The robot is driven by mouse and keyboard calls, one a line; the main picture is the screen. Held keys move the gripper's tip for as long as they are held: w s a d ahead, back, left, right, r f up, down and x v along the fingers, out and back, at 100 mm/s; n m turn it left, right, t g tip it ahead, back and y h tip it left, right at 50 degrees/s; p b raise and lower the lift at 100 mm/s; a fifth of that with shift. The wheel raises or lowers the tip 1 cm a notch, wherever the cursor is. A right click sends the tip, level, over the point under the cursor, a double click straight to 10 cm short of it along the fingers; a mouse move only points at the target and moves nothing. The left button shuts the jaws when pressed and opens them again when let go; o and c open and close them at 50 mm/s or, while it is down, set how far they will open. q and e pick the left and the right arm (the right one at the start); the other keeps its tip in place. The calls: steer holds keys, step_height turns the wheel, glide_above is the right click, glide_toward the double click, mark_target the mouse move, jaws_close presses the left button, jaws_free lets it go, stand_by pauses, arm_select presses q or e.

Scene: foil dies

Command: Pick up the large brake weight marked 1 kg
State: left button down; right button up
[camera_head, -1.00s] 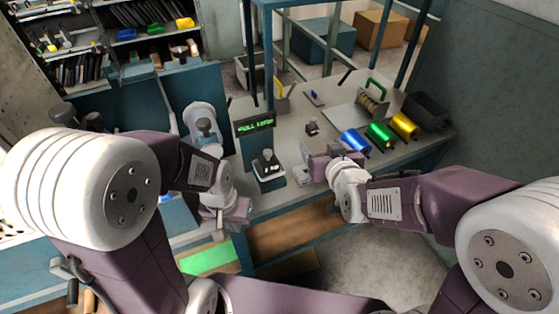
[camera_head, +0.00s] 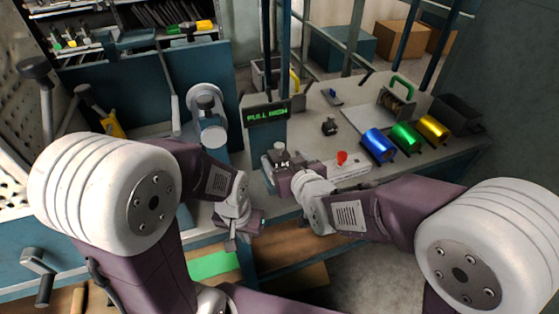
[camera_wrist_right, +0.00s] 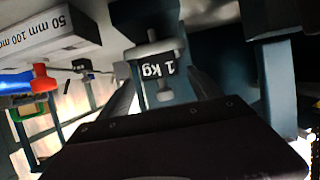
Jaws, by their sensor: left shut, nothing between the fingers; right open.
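The large brake weight marked 1 kg (camera_wrist_right: 158,70) stands on a teal post. Its dark band shows the label upside down in the right wrist view, and its pale top (camera_head: 281,157) shows in the head view. My right gripper (camera_head: 284,178) is open at the weight. My left gripper (camera_head: 236,234) is shut and empty, low in front of the bench, away from the weight.
A green-lettered display (camera_head: 268,114) stands just behind the weight. A pale block with a red knob (camera_head: 342,158) lies to the right. Blue (camera_head: 378,146), green (camera_head: 405,137) and gold (camera_head: 432,129) foil rolls lie farther right. A small dark weight (camera_head: 329,126) sits behind.

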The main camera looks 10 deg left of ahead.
mark_target(280, 145)
steer(key=x, duration=0.4)
steer(key=shift+f+b, duration=0.2)
steer(key=shift+b, duration=0.1)
steer(key=shift+s+r, duration=0.1)
jaws_close()
steer(key=shift+r, duration=0.15)
step_height(280, 145, up, 4)
steer(key=shift+d+r+p, duration=0.1)
steer(key=shift+r+p, duration=0.1)
steer(key=shift+p, duration=0.9)
steer(key=s+d+r+p, duration=0.3)
steer(key=d+r, duration=0.3)
steer(key=d, duration=0.4)
steer(key=shift+s+d+r, duration=0.3)
steer(key=shift+s+d, duration=0.05)
steer(key=shift+s, duration=0.1)
